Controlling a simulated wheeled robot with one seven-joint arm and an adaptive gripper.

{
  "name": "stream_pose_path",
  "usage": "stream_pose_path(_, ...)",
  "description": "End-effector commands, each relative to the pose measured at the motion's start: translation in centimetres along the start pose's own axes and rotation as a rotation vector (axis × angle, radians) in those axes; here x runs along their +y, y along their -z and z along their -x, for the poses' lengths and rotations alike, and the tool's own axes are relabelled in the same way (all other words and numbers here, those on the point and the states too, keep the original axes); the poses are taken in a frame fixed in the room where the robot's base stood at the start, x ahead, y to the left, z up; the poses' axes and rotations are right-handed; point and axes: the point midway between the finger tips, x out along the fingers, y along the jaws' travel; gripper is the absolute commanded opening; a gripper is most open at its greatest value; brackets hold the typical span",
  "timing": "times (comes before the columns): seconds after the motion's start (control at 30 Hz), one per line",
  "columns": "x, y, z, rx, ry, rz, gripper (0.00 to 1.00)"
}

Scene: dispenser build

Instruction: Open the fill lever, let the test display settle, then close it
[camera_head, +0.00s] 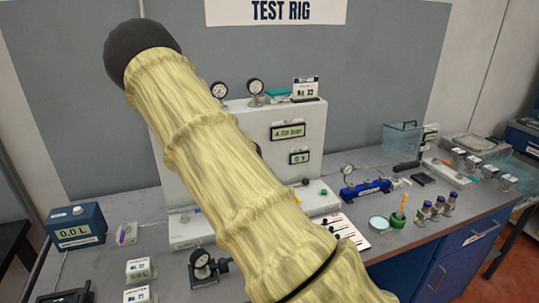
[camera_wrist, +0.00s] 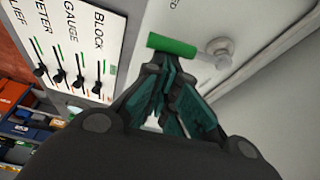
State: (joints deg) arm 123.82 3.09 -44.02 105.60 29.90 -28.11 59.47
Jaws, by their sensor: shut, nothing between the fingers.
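In the wrist view, a lever with a green handle (camera_wrist: 172,45) sticks out from a round grey pivot (camera_wrist: 220,50) on a white panel. My gripper (camera_wrist: 168,62) is shut and empty, with its fingertips at the handle's lower side; I cannot tell whether they touch it. The lever's name is not readable. In the head view, the white test rig (camera_head: 312,118) carries a display (camera_head: 288,131) that seems to read 4.00 bar and a smaller display (camera_head: 299,157) below it. My yellow-sleeved arm hides the rig's left middle, and my gripper is not visible there.
In the wrist view, a labelled plate (camera_wrist: 85,22) holds several black levers beside the green one. In the head view, a blue box (camera_head: 75,227) reading 0.0 L stands at left. A blue device (camera_head: 366,189), a green cup (camera_head: 398,219) and small bottles (camera_head: 437,206) stand at right.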

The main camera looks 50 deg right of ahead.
Motion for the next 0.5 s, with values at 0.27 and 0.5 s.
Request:
stream_pose_path(0.27, 0.0, 0.1, 1.1, 0.000, 0.001, 0.000, 0.00)
stream_pose_path(0.5, 0.1, 0.5, 3.8, -0.001, 0.000, -0.002, 0.00)
